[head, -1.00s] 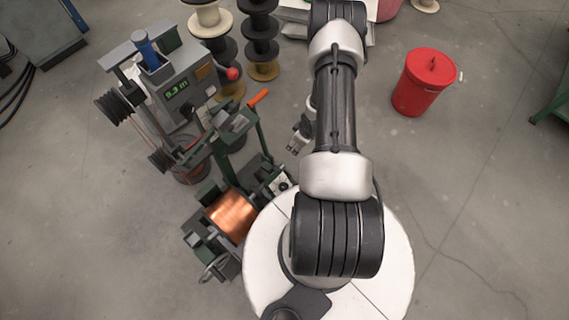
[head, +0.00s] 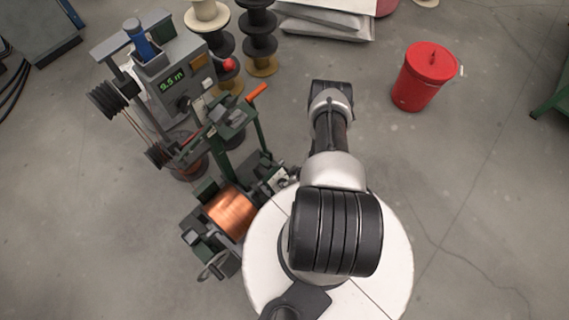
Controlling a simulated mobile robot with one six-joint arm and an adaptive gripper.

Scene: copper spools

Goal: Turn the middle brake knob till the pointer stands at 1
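A small pale plate (head: 278,180) sits on the green frame beside the copper spool (head: 231,212). A dark knob seems to be on it, but pointer and numbers are too small to read. I cannot tell which brake knob it is; no row of knobs shows clearly. My arm bends over the right side of this spot. My gripper is mostly hidden beneath the arm; a small grey part (head: 293,173) beside the plate may be its tip. I cannot tell whether it touches the knob or is open.
The grey winding machine (head: 178,65) with a green display reading about 9.5 m stands upper left. An orange-handled lever (head: 257,91) rises from the green frame. Stacked spools (head: 259,38) stand behind. A red bin (head: 424,78) is at right, with clear floor around it.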

